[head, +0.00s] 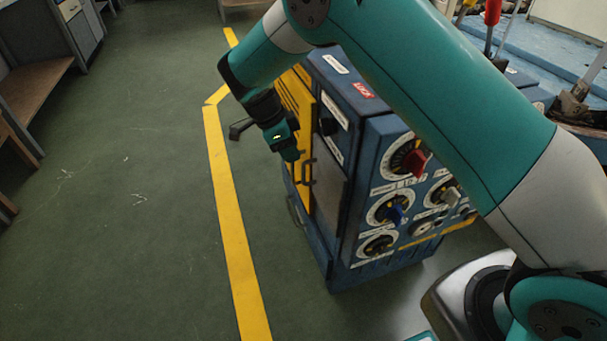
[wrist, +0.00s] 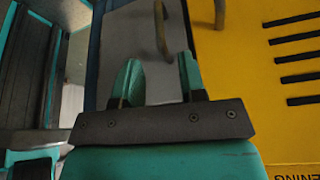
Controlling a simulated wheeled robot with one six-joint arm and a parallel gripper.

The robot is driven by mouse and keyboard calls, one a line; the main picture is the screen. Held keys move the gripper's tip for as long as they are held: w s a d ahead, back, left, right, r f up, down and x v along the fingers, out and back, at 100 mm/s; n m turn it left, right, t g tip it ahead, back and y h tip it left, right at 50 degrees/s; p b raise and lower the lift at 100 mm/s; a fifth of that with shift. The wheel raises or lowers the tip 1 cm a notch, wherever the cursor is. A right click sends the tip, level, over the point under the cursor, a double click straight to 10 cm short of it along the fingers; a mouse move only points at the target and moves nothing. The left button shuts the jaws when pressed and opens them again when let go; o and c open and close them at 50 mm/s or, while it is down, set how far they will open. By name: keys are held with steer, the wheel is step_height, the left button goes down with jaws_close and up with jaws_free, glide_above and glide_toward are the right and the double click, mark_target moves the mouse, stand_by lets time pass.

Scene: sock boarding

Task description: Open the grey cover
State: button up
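The grey cover (head: 330,192) is a flat panel on the side of a blue machine, beside a yellow panel; it looks closed. In the wrist view the grey cover (wrist: 122,40) fills the upper middle, with a tan bar handle (wrist: 161,30) near its right edge. My gripper (head: 287,150) is in front of the machine's side in the head view. In the wrist view my gripper (wrist: 160,78) is open, its two green fingers apart with nothing between them. The handle stands just beyond the gap between the fingertips; I cannot tell the exact distance.
The yellow panel (wrist: 262,75) with dark slots and its own handle (wrist: 220,12) is right of the cover. The blue machine (head: 347,240) has a front with red and blue knobs. Green floor (head: 120,230) with a yellow line (head: 228,210) lies clear to the left.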

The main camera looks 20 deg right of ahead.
mark_target(304, 181)
steer(key=b+x, duration=0.1)
steer(key=x, duration=0.7)
steer(key=shift+d+f, duration=0.15)
steer(key=shift+f, duration=0.15)
jaws_close()
